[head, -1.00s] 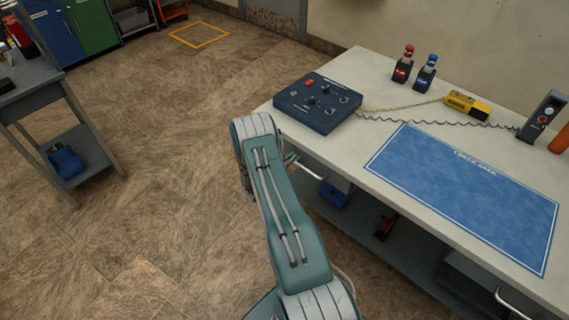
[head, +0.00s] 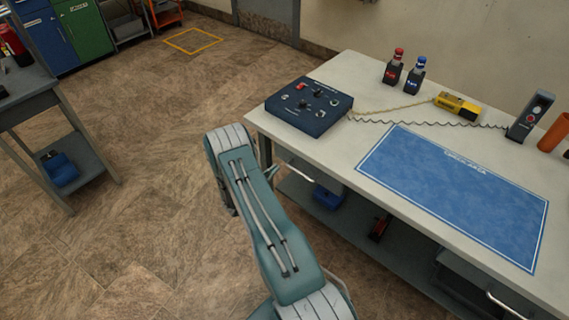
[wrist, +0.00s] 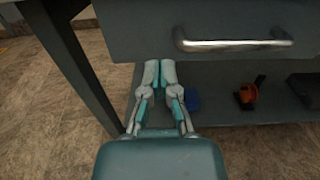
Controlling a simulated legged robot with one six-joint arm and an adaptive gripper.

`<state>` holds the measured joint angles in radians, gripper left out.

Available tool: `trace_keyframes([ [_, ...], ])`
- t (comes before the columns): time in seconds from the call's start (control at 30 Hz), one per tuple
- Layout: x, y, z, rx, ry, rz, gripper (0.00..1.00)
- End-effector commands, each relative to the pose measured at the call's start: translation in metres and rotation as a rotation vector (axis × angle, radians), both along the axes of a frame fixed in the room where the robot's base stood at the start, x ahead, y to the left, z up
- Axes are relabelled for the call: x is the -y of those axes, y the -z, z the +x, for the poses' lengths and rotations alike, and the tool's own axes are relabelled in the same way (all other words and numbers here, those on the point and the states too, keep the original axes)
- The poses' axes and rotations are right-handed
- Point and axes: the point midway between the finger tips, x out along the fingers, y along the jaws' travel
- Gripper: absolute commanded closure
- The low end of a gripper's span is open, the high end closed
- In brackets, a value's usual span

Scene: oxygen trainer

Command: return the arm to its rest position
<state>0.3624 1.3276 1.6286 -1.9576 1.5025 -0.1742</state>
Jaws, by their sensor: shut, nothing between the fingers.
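My gripper (wrist: 159,74) shows in the wrist view with its two fingers together and nothing between them. It points at the workbench's drawer front (wrist: 240,45), below and left of the metal handle (wrist: 233,44). I cannot tell the exact gap to the drawer. In the head view my teal arm (head: 262,215) is beside the workbench's left end, its upper end near the bench's front left corner.
The workbench top (head: 345,75) carries a dark blue control box (head: 309,106), two small bottles (head: 394,66), a yellow device (head: 457,105) and a blue mat (head: 455,195). A lower shelf (wrist: 225,90) lies under the drawer. Open floor (head: 120,215) lies left of my arm.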

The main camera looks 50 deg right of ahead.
Motion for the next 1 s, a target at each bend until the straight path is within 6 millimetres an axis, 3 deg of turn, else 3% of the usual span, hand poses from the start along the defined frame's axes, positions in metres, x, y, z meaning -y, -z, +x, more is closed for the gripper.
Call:
trace_keyframes([
  [0.1, -0.028, 0.0, 0.001, -0.003, -0.007, 0.0, 1.0],
  [0.3, -0.063, 0.001, -0.001, -0.002, -0.005, 0.002, 1.0],
  [0.5, -0.077, 0.0, -0.002, -0.001, -0.002, 0.001, 1.0],
  [0.73, -0.079, -0.001, -0.002, 0.002, 0.001, 0.002, 1.0],
  [0.87, -0.079, -0.024, 0.001, 0.045, 0.039, 0.018, 1.0],
  [1.0, -0.084, -0.072, -0.001, 0.144, 0.134, 0.066, 1.0],
])
